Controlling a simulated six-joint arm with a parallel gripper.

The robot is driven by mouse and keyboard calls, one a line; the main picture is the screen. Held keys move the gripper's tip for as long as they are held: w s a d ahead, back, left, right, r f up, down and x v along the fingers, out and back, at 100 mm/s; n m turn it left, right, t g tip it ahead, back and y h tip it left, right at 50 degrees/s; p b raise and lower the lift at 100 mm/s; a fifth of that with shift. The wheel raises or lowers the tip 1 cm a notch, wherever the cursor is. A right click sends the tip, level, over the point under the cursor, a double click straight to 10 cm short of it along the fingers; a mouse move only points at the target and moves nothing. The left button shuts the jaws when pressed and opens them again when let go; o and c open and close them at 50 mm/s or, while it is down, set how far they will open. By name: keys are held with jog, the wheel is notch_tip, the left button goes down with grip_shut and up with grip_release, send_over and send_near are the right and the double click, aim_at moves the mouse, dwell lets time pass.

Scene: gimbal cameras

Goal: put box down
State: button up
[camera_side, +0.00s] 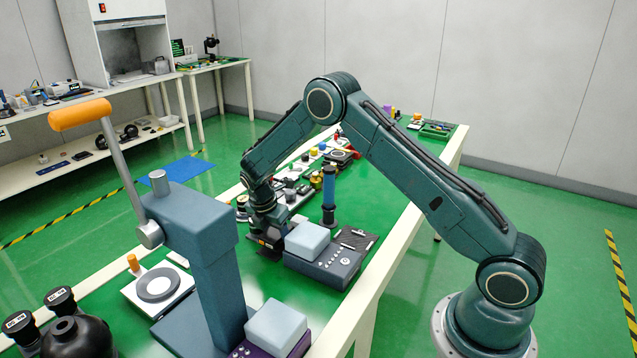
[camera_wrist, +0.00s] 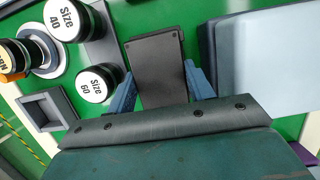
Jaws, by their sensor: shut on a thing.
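My gripper (camera_side: 267,236) is low over the green bench, just left of a grey control unit with a pale blue top. In the wrist view its two blue fingers (camera_wrist: 160,82) stand on either side of a flat dark box (camera_wrist: 156,58) and are shut on it. The box has small screws at its far corners, and its near end is hidden by the gripper body. In the side view the box is a small dark shape under the gripper, and I cannot tell whether it touches the bench.
The control unit (camera_side: 325,265) is close on the right. Several black-and-white size knobs (camera_wrist: 97,84) and a square grey frame (camera_wrist: 47,110) are on the left in the wrist view. A blue column (camera_side: 328,188) stands behind, and a tall lever press (camera_side: 215,265) stands in front.

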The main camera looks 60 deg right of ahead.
jog(key=shift+f, duration=1.1)
jog(key=shift+f, duration=0.15)
jog(key=o, duration=0.8)
jog(key=shift+c, duration=0.2)
jog(key=v, duration=1.2)
jog(key=shift+r, duration=0.25)
